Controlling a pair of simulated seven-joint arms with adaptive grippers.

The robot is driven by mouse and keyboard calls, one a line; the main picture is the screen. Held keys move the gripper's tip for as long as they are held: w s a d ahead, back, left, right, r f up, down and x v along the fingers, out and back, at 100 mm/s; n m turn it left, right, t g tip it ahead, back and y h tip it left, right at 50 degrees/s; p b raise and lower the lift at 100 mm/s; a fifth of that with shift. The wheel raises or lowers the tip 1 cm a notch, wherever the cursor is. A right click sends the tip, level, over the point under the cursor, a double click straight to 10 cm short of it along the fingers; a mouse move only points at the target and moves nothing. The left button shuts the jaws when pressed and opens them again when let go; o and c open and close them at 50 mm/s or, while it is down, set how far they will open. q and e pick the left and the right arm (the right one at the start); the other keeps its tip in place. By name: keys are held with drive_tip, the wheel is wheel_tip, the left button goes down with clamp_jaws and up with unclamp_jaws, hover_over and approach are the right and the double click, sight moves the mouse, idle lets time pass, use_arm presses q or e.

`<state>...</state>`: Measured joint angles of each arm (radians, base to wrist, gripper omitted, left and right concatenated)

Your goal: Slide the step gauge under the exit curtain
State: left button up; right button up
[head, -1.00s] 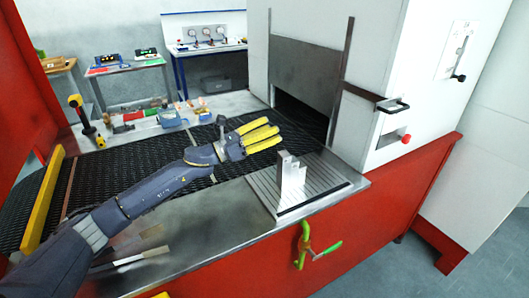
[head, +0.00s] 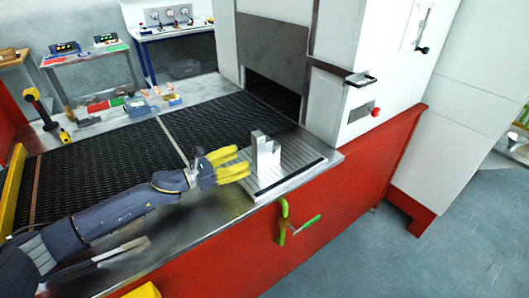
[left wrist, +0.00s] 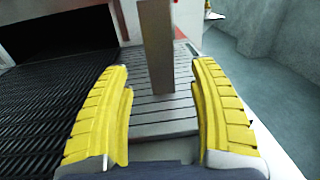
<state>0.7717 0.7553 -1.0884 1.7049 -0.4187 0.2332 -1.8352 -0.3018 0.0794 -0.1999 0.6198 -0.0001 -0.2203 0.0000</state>
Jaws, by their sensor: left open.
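The step gauge, a silver stepped block (head: 265,156), stands upright on a grooved metal plate (head: 293,163) at the belt's right front. The grey exit curtain (head: 272,45) hangs over a dark opening in the white housing, behind the gauge. My left gripper (head: 243,161) is open, with yellow fingers pointing at the gauge from its left. In the left wrist view the gauge (left wrist: 158,50) stands between the lines of the two fingers, at or just beyond their tips; contact cannot be told.
The black mesh belt (head: 100,170) runs into the dark opening (head: 272,93). A green-handled clamp (head: 284,222) sits on the red front. Tools and small boxes (head: 140,105) line the belt's far side. A bracket (head: 360,79) and red knob (head: 376,112) jut from the housing.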

sight(265, 150)
use_arm(q)
drive_tip(key=shift+x, duration=4.75)
drive_tip(key=shift+c, duration=0.3)
drive_tip(key=shift+r, duration=0.1)
clamp_jaws()
